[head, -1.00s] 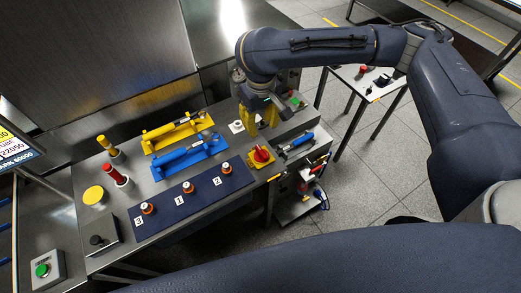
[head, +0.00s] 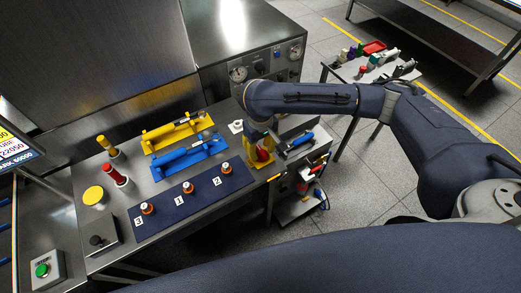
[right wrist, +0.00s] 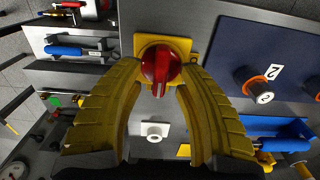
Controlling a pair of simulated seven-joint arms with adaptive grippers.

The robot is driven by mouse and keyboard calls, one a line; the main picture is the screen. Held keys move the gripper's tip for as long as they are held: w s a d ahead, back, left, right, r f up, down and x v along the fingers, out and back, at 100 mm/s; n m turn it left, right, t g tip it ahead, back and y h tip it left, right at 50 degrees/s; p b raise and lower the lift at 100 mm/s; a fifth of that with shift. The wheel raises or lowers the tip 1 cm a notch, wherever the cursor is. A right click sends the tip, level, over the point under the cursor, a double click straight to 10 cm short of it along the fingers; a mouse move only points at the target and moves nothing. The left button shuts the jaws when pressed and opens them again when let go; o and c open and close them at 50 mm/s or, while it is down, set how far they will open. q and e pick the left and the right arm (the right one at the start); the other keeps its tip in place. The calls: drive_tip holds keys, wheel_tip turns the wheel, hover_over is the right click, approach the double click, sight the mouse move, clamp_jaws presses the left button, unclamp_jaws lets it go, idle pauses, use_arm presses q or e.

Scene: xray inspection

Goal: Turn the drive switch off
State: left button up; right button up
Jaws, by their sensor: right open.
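A red rotary knob on a yellow plate, which I take to be the drive switch, sits near the right end of the bench. In the right wrist view the red knob (right wrist: 161,64) shows its grip bar pointing down the picture, and the yellow plate (right wrist: 177,44) lies behind it. My right gripper (right wrist: 162,72) is open, with one yellow finger on each side of the knob; whether they touch it I cannot tell. In the head view the right gripper (head: 261,153) partly hides the red knob (head: 263,155). My left gripper is not in view.
A dark blue mat (head: 165,220) with several numbered orange-ringed knobs lies left of the switch. Yellow (head: 175,133) and blue (head: 190,156) fixtures stand behind the mat. A tool shelf (head: 312,178) is at the right. A side table (head: 373,70) stands beyond.

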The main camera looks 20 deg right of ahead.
drive_tip(key=shift+f, duration=0.45)
drive_tip(key=shift+c, duration=0.5)
clamp_jaws()
